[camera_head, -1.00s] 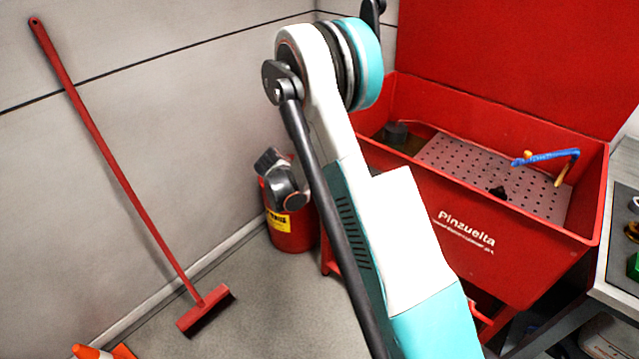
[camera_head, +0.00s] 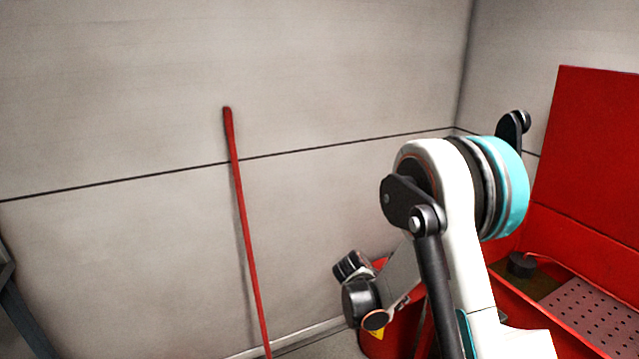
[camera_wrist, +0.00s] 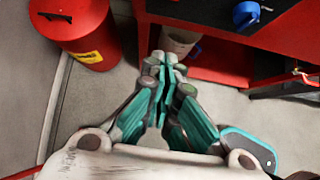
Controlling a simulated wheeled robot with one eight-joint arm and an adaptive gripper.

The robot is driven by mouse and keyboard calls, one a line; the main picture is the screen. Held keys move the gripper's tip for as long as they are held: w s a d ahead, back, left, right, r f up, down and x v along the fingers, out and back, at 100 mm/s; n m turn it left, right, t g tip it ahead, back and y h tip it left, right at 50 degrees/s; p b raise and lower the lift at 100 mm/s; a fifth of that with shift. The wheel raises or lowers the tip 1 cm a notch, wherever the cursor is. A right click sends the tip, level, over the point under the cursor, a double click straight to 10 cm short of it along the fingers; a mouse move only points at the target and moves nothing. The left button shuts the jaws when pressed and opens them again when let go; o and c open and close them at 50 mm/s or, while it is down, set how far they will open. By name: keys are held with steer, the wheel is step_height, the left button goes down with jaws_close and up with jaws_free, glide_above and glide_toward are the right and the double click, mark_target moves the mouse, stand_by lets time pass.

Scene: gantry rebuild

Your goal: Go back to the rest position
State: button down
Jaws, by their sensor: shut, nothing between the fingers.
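My gripper (camera_wrist: 160,62) shows in the wrist view, with its teal and grey fingers closed together and nothing between them. It hangs above the grey floor, between a red canister and a red cabinet. In the head view my arm is folded at the right, and its wrist end hangs in front of the red canister. The fingers are not visible in the head view.
The red canister (camera_wrist: 75,22) with a yellow label stands by the wall; it also shows in the head view (camera_head: 390,340). The red wash basin (camera_head: 605,240) is at the right. A red broom (camera_head: 243,220) leans on the wall. Grey floor (camera_wrist: 105,100) is clear below.

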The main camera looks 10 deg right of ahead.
steer(key=s+a+r+m+t+y, duration=0.1)
steer(key=s+a+r+m+y, duration=0.1)
steer(key=s+r+m, duration=0.5)
steer(key=s+a+r+m+t+y, duration=0.1)
steer(key=s+r+m+y, duration=0.15)
steer(key=r, duration=0.85)
steer(key=s+a+r+m+t+y, duration=0.1)
steer(key=s+a+r+m, duration=0.1)
steer(key=s+m, duration=0.4)
steer(key=s+a+r+m+t+y, duration=0.1)
steer(key=s+m, duration=0.5)
steer(key=s, duration=0.7)
step_height(320, 180, up, 3)
steer(key=a+y, duration=0.1)
steer(key=a, duration=0.2)
steer(key=shift+f, duration=0.2)
steer(key=shift+d, duration=0.1)
